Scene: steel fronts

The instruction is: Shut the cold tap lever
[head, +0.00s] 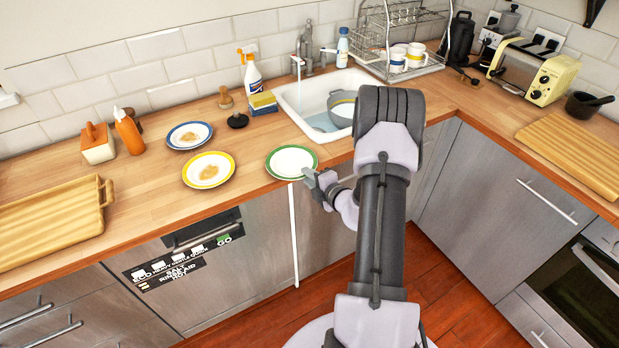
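The grey metal tap (308,48) stands at the back left of the white sink (290,95), against the tiled wall. Its spout reaches forward over the basin. A thin lever seems to stick out to the right of the tap body, but it is too small to tell hot from cold or its exact angle. My gripper (312,183) is at the counter's front edge, by the green-rimmed plate (291,162), well in front of and below the tap. It is apart from the tap. Its fingers are small and partly hidden, so their opening does not show.
A grey bowl (341,107) sits in the sink, partly behind my arm. A spray bottle (252,72) and sponge (262,101) stand left of the tap. A white bottle (342,48) and a dish rack (385,58) stand right of it. Dirty plates (208,170) lie left.

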